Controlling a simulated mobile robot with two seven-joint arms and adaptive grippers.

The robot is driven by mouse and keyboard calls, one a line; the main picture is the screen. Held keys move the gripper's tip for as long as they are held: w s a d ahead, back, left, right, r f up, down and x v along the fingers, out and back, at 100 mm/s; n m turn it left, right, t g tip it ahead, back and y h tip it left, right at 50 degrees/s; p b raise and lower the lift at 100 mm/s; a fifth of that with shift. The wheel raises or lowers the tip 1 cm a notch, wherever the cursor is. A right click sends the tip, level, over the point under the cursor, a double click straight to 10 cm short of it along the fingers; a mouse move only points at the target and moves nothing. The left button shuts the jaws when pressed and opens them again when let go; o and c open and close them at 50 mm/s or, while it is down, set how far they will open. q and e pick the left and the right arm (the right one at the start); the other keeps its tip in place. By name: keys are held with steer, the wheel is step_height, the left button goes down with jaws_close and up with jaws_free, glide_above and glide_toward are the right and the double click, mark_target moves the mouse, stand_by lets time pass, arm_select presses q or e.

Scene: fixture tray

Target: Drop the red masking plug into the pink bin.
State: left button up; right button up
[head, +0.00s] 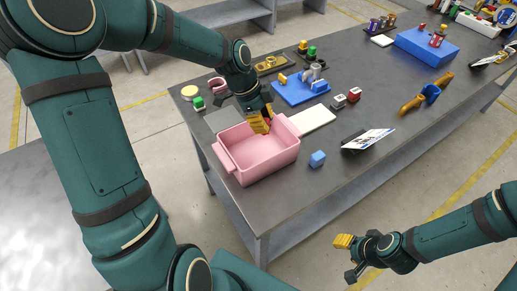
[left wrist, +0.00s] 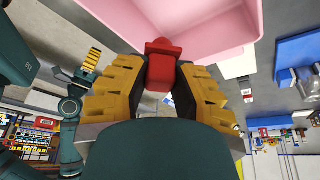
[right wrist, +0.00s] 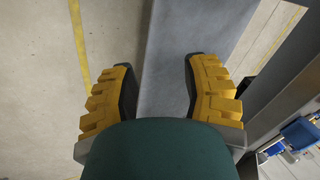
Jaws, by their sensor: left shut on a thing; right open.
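The pink bin (head: 264,165) stands near the front left edge of the table. My left gripper (head: 262,122) is over the bin's back part. In the left wrist view the left gripper (left wrist: 160,75) is shut on the red masking plug (left wrist: 162,62), which sits between the yellow fingertips. The pink bin (left wrist: 212,45) fills the area beyond the plug there. In the head view only a bit of red shows by the fingers. My right gripper (head: 348,258) is open and empty, off the table's front side; its spread fingers show in the right wrist view (right wrist: 158,85).
A blue block (head: 317,159) lies right of the bin, and a tilted printed card (head: 368,140) lies beyond it. A white plate (head: 312,119) lies behind the bin. A blue fixture tray (head: 290,90) with parts, a yellow-and-blue clamp (head: 428,93) and a large blue block (head: 427,46) stand farther back.

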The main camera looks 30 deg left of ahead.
arm_select(q)
steer(key=shift+f+b, duration=1.7)
steer(key=shift+f, duration=0.95)
steer(key=o, duration=0.9)
steer(key=shift+r, duration=0.1)
steer(key=v, duration=1.2)
